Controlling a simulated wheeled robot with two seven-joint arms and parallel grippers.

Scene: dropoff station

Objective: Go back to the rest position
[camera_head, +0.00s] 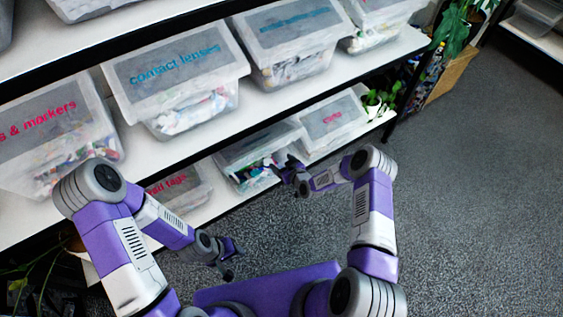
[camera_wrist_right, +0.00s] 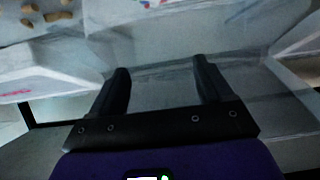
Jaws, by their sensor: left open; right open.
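My left gripper (camera_head: 231,262) hangs over the floor in front of the shelf, apart from any bin, and its jaws are open and empty. My right gripper (camera_head: 287,170) is at the lower shelf, in front of an open-looking bin (camera_head: 236,158) of mixed small items. In the right wrist view, its two black fingers (camera_wrist_right: 163,85) are spread apart with nothing held between them. Grey, translucent bin surfaces lie behind the fingers. Whether the right fingers touch a bin cannot be told.
The shelf (camera_head: 262,105) holds several lidded bins, among them the contact lenses bin (camera_head: 175,75) and the markers bin (camera_head: 50,135). A nail tags bin (camera_head: 178,192) sits low. A plant (camera_head: 380,98) stands at the shelf's right end. The grey floor (camera_head: 470,200) at right is clear.

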